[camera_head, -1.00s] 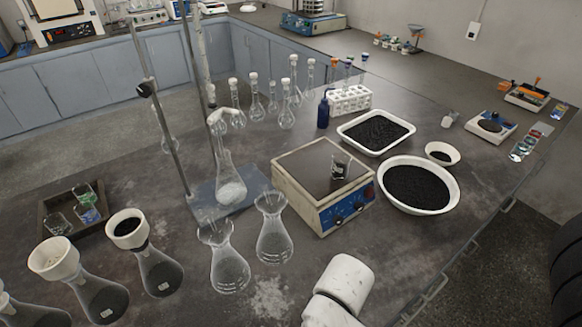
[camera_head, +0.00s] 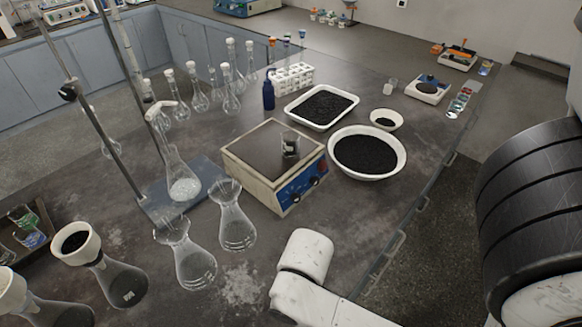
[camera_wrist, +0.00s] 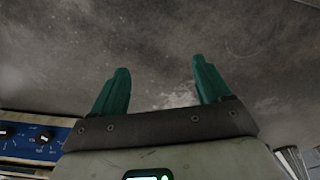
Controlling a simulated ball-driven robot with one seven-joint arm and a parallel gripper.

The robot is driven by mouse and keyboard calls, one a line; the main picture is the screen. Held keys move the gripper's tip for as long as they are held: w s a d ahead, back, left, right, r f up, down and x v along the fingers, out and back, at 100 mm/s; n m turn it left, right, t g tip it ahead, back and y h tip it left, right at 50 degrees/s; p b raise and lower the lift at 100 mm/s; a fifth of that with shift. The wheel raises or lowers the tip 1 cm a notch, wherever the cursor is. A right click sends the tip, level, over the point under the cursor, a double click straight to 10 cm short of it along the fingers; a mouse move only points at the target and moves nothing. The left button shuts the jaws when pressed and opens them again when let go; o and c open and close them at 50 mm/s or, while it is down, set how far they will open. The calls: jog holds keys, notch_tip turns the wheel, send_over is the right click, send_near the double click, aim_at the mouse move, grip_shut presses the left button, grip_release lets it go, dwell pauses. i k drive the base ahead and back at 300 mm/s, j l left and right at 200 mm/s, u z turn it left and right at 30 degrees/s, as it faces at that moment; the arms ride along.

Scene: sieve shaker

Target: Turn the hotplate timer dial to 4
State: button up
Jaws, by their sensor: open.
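The hotplate (camera_head: 248,153) is a cream box with a dark top, standing on the bench in the middle of the head view. A small beaker (camera_head: 290,147) with dark contents stands on it. Its blue front panel (camera_head: 299,190) faces lower right and carries dark dials; their numbers are too small to read. My gripper (camera_wrist: 160,70) has green fingers, spread apart and empty over the bench top, to the right of the panel. The head view does not show the fingers.
A white bowl (camera_head: 397,166) and a white tray (camera_head: 292,107) of black grains lie behind and right.

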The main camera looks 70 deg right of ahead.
aim_at(314, 181)
jog(key=k+l+z, duration=0.2)
jog(key=z, duration=0.25)
jog(key=k+l+z, duration=0.2)
jog(key=z, duration=0.2)
jog(key=k+l+z, duration=0.1)
jog(key=l+z, duration=0.35)
jog(key=j, duration=0.1)
